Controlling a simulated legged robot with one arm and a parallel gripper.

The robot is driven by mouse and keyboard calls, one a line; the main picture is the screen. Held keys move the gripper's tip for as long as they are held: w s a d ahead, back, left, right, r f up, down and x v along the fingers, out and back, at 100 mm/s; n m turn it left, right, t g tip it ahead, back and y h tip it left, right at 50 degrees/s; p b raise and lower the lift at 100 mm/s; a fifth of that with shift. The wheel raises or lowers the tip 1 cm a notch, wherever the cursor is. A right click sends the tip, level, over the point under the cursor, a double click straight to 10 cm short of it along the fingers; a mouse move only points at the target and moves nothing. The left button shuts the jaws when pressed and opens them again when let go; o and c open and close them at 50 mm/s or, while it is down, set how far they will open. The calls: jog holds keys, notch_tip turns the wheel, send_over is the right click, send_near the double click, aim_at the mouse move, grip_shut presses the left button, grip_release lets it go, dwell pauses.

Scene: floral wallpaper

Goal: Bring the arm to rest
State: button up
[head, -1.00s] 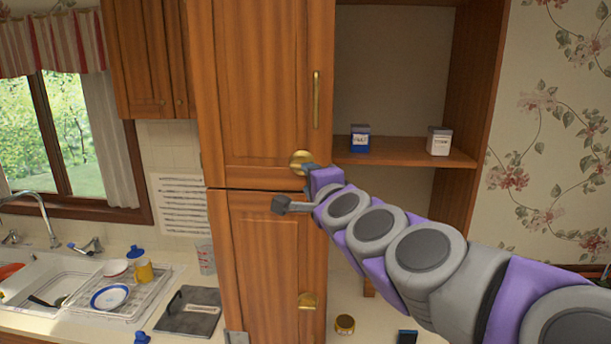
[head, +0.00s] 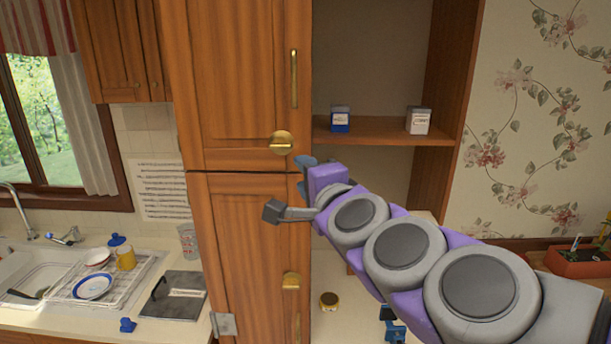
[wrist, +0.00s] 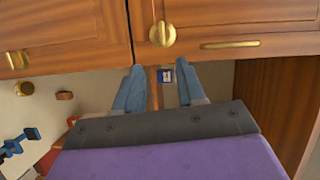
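My arm reaches in from the lower right of the head view, bent and raised in front of the wooden cabinet (head: 240,80). My gripper (head: 303,175) is at its end, beside the cabinet's right edge and below a round brass knob (head: 281,142). In the wrist view my gripper (wrist: 159,70) shows two blue fingers spread apart with nothing held between them. A small blue and white box (wrist: 167,76) shows beyond the gap. The head view hides part of the fingers behind the wrist.
An open shelf (head: 380,130) right of the cabinet holds a blue and white box (head: 340,119) and a whitish box (head: 418,121). The counter (head: 335,325) below has a small round tin (head: 329,301). A sink (head: 35,275) and dish rack (head: 125,280) are left. A planter (head: 578,262) stands right.

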jog(key=s+a+f+n+g+b, duration=0.1)
jog(key=s+f+n+g+b, duration=0.35)
jog(key=f, duration=0.85)
jog(key=s+f+n+g+b, duration=0.2)
jog(key=s+f+n+g, duration=0.35)
jog(key=s+f, duration=0.6)
jog(key=s+d+f+n+g+h+b, duration=0.1)
jog(key=s+d+f+g+h+b, duration=0.1)
jog(key=s+d+f, duration=0.5)
jog(key=s+d+f+n+g+h+b, duration=0.2)
jog(key=s+d+f+g+h, duration=0.2)
jog(key=s+f, duration=0.7)
jog(key=d+g, duration=0.2)
jog(key=d, duration=0.1)
jog(key=shift+d+f+b, duration=0.2)
jog(key=shift+f+b, duration=0.1)
jog(key=shift+b, duration=0.1)
